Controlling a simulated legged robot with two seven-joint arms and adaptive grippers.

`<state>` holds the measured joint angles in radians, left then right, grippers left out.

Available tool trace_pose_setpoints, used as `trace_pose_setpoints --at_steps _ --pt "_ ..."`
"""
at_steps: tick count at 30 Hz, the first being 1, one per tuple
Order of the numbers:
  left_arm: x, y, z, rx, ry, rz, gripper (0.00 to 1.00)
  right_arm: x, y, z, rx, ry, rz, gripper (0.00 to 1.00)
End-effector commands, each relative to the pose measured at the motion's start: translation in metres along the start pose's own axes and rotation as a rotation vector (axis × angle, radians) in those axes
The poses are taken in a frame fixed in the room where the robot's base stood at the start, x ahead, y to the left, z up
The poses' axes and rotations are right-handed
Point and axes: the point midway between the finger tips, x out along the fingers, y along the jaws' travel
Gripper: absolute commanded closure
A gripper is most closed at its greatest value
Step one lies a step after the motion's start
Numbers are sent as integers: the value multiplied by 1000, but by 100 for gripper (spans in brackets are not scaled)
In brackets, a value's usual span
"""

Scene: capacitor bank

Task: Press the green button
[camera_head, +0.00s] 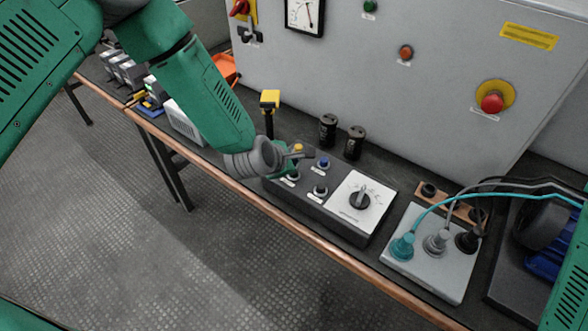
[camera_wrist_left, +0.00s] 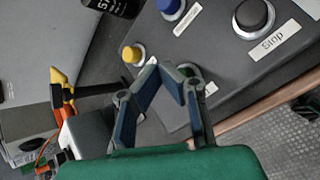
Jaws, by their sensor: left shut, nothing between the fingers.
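The grey control box (camera_head: 318,206) lies on the bench. It carries a yellow button (camera_head: 298,148), a blue button (camera_head: 323,162), a black button (camera_head: 320,190) and a green button (camera_head: 292,176). In the wrist view the green button (camera_wrist_left: 187,71) is partly hidden behind my fingers, beside the yellow button (camera_wrist_left: 133,53). The black button (camera_wrist_left: 254,16) there is labelled Stop. My left gripper (camera_head: 306,154) is shut and empty, over the box near the yellow and green buttons. Its fingertips (camera_wrist_left: 161,70) meet in the wrist view; contact with the green button cannot be told. My right gripper is out of view.
A grey cabinet (camera_head: 430,100) stands behind the bench, with a green lamp or button (camera_head: 370,6) and a red emergency button (camera_head: 492,103). A yellow-headed tool (camera_head: 270,100) stands behind my left gripper. A cabled socket box (camera_head: 430,272) is at the right.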

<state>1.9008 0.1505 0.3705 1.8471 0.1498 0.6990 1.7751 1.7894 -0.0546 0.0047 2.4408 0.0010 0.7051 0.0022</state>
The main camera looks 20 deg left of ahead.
Motion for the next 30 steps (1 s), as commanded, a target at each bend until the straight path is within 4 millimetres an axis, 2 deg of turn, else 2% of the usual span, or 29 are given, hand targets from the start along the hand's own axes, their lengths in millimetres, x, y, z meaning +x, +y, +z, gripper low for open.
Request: trace_pose_setpoints --at_steps 30 --pt "7 -6 -6 0 0 0 100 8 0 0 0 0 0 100"
